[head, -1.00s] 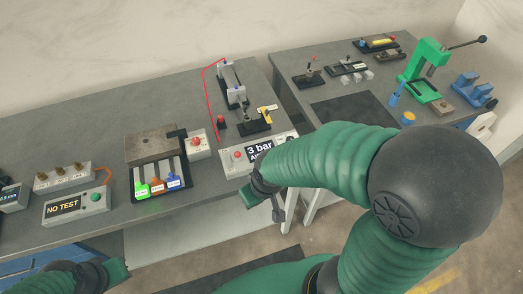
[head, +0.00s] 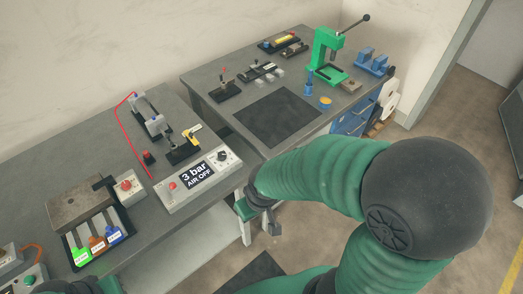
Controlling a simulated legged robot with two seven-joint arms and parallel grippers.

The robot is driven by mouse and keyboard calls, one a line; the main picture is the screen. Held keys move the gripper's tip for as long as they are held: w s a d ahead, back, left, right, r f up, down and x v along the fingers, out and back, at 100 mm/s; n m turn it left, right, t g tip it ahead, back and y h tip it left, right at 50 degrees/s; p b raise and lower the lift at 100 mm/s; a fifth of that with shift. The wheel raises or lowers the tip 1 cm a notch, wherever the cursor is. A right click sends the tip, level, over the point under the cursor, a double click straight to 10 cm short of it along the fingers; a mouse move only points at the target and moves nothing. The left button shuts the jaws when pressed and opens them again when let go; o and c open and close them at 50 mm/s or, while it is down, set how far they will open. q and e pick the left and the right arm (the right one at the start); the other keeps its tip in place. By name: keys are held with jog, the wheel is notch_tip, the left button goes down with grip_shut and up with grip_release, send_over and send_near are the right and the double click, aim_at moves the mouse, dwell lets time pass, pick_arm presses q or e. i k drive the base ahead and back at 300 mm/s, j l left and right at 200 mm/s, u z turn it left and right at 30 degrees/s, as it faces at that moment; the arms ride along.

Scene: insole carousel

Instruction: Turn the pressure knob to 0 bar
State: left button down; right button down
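The air control box (head: 168,204) is a light grey box on the left bench. Its display (head: 197,175) reads "3 bar AIR OFF". The black pressure knob (head: 222,156) is at its right end, with a red button (head: 172,185) at its left end. My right gripper (head: 258,217) is past the bench's front edge, below and right of the knob and apart from it. Its fingers are small and dark, so I cannot tell whether they are open. Part of my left gripper (head: 105,286) shows at the bottom left edge; its fingers are not clear.
A clamp fixture with a yellow handle (head: 191,136) and a red tube (head: 126,135) stand behind the box. A box with a red button (head: 127,186) and coloured bins (head: 97,243) are to the left. The second bench, with a green press (head: 326,52), has a dark mat (head: 277,117).

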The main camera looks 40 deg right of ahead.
aim_at(221, 155)
jog(key=z, duration=0.7)
jog(key=i+l+u, duration=0.15)
jog(key=i, duration=0.25)
jog(key=i+l+u, duration=0.15)
jog(key=i+l, duration=0.2)
